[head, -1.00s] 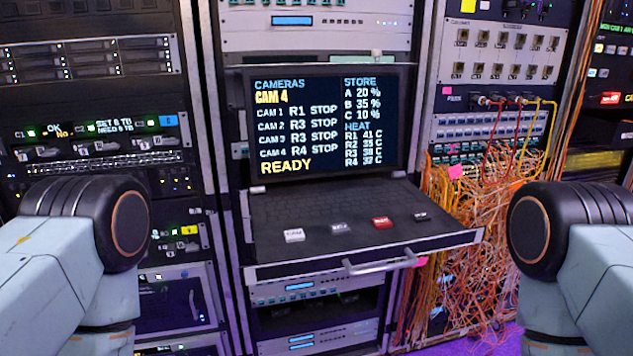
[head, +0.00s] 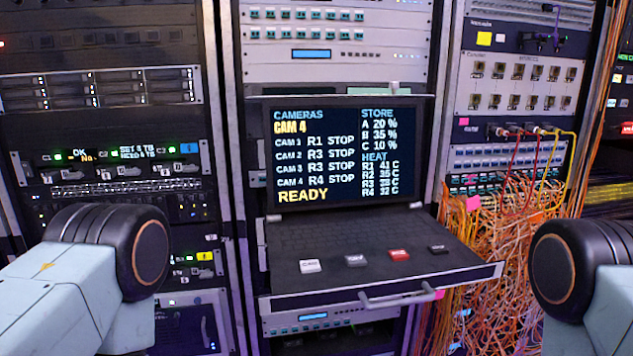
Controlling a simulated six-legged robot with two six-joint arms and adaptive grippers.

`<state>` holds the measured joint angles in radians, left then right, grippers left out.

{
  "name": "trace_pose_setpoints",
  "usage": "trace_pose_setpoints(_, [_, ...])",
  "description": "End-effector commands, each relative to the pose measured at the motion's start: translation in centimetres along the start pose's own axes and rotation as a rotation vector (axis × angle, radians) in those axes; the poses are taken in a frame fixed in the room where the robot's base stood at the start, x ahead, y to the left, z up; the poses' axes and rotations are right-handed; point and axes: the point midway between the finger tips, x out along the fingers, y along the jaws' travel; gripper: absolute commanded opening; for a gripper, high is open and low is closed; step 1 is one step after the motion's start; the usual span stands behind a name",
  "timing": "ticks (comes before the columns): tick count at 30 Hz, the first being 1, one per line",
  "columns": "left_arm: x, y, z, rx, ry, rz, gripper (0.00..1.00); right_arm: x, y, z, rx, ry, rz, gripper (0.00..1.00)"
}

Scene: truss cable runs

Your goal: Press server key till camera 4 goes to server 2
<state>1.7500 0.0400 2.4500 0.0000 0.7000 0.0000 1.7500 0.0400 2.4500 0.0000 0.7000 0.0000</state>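The screen (head: 343,155) on the pull-out console shows "CAM 4" in yellow at the top and "READY" at the bottom. Its list reads CAM 1 R1, CAM 2 R3, CAM 3 R3 and CAM 4 R4, all STOP. Below it, the keyboard drawer (head: 375,284) carries a white key (head: 310,266) that seems to read CAM, a grey key (head: 356,260), a red key (head: 399,255) and a black key (head: 438,249). The last three labels are too small to read surely. Only my arm links show, at both lower sides. Neither gripper is in view.
A handle (head: 398,298) sticks out from the drawer front. Loose orange cables (head: 515,245) hang at the right rack, below a patch panel (head: 508,156). Server units (head: 100,88) fill the left rack. The space in front of the keys is clear.

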Motion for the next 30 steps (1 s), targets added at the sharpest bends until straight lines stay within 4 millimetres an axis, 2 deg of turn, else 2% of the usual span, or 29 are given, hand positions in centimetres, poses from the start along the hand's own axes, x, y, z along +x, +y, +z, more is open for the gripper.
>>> trace_pose_setpoints(1, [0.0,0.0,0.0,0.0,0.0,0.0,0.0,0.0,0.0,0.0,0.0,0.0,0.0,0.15])
trace_pose_setpoints(6, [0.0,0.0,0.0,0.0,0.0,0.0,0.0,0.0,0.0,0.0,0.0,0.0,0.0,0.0])
trace_pose_setpoints(30, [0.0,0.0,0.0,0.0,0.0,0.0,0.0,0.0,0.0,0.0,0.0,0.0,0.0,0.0])
